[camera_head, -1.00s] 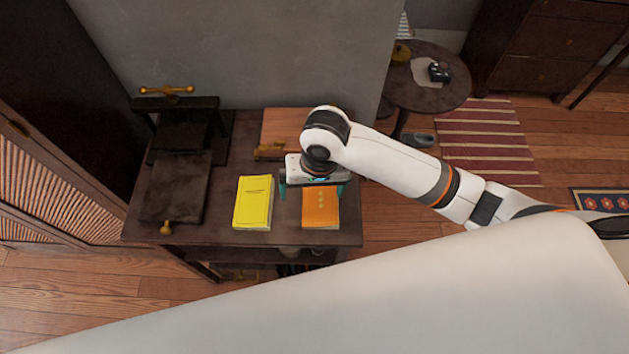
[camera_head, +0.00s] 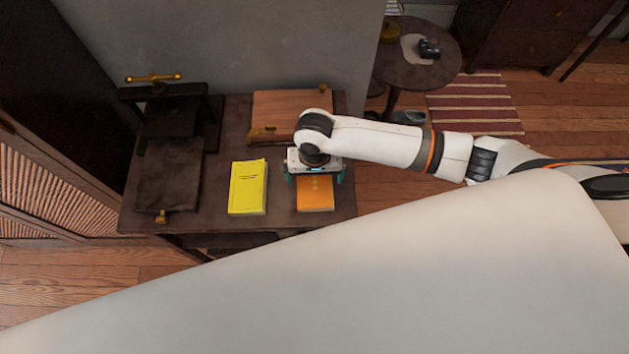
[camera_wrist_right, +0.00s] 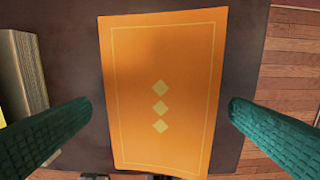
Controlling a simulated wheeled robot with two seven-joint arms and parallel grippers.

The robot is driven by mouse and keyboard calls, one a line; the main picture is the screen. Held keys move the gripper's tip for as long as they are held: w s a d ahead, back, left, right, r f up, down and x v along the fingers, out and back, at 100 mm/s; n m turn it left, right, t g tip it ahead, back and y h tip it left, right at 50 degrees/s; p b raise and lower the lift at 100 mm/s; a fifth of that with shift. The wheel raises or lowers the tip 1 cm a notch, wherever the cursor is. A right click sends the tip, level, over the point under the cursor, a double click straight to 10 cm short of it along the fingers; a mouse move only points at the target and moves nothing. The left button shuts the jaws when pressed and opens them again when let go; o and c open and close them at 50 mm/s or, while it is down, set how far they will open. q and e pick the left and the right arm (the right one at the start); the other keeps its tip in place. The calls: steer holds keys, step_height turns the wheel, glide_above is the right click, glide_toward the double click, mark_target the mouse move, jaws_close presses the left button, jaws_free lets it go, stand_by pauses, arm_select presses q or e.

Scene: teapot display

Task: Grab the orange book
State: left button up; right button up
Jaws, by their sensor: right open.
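The orange book (camera_head: 315,196) lies flat near the front right of the dark table, its far part hidden under my right gripper. In the right wrist view the orange book (camera_wrist_right: 162,92) fills the middle, with three pale diamonds and a thin border on its cover. My right gripper (camera_head: 316,180) is over the book with its jaws open. In the right wrist view its green fingers (camera_wrist_right: 160,112) stand one on each side of the book, apart from its edges. I cannot tell the exact height above the table. My left gripper does not show.
A yellow book (camera_head: 248,187) lies to the left of the orange one. A black press (camera_head: 172,145) stands on the table's left, and a wooden board (camera_head: 285,112) lies at the back. A round table (camera_head: 425,70) is behind at right.

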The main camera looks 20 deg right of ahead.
step_height(320, 180, down, 2)
steer(key=shift+c, duration=0.2)
steer(key=c, duration=1)
steer(key=shift+r, duration=0.1)
